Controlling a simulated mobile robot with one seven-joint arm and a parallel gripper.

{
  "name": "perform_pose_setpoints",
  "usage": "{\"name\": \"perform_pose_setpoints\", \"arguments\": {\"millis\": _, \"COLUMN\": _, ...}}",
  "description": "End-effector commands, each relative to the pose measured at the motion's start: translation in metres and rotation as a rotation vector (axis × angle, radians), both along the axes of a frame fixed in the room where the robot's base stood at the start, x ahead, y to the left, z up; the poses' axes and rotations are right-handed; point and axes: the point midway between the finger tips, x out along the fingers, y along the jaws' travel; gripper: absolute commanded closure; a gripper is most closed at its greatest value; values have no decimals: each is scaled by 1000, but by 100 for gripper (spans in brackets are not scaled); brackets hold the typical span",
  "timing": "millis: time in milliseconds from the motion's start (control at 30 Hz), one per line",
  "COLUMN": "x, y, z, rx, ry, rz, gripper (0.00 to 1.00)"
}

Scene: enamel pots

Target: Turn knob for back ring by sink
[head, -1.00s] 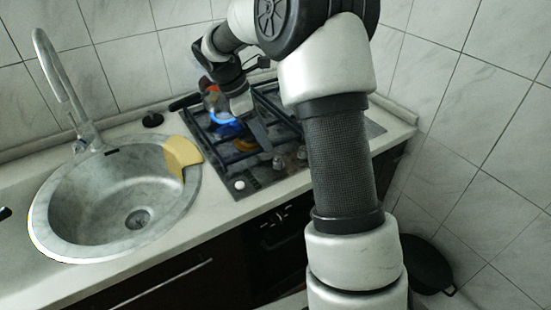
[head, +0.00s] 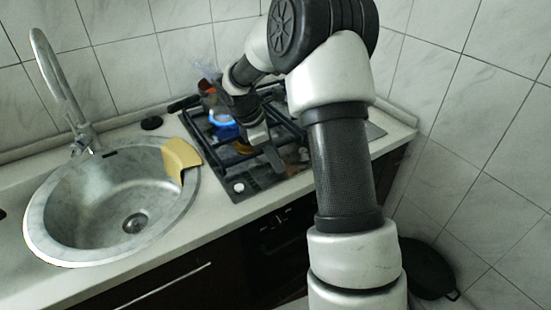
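The gas hob (head: 222,179) is set in the counter to the right of the sink (head: 45,217). A blue flame (head: 222,118) shows at its back ring on the sink side. A pale knob (head: 238,187) is at the hob's front left corner. A greyish knob (head: 304,155) shows farther right along the front edge, partly hidden by my arm. My gripper (head: 270,155) is over the front middle of the hob, pointing down towards the row of knobs. I cannot tell whether it touches a knob, or how far its fingers are apart.
A yellow cloth or board (head: 180,154) lies over the sink's right rim. A reddish item (head: 206,86) stands behind the flame. The faucet (head: 66,95) rises behind the sink, and a dark pan (head: 430,268) is low at the right. Tiled walls close off the back and right.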

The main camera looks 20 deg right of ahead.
Motion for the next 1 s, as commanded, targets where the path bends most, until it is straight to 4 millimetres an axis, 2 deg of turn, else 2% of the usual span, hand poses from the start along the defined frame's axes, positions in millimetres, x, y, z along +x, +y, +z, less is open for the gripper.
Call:
{"name": "perform_pose_setpoints", "arguments": {"millis": 33, "x": 0, "y": 0, "z": 0, "rx": 0, "ry": 1, "rz": 0, "gripper": 81}}
{"name": "perform_pose_setpoints", "arguments": {"millis": 100, "x": 0, "y": 0, "z": 0, "rx": 0, "ry": 1, "rz": 0, "gripper": 93}}
{"name": "perform_pose_setpoints", "arguments": {"millis": 133, "x": 0, "y": 0, "z": 0, "rx": 0, "ry": 1, "rz": 0, "gripper": 95}}
{"name": "perform_pose_setpoints", "arguments": {"millis": 567, "x": 1, "y": 0, "z": 3, "rx": 0, "ry": 4, "rz": -100, "gripper": 95}}
{"name": "perform_pose_setpoints", "arguments": {"millis": 1000, "x": 4, "y": -1, "z": 3, "rx": 0, "ry": 4, "rz": -480, "gripper": 95}}
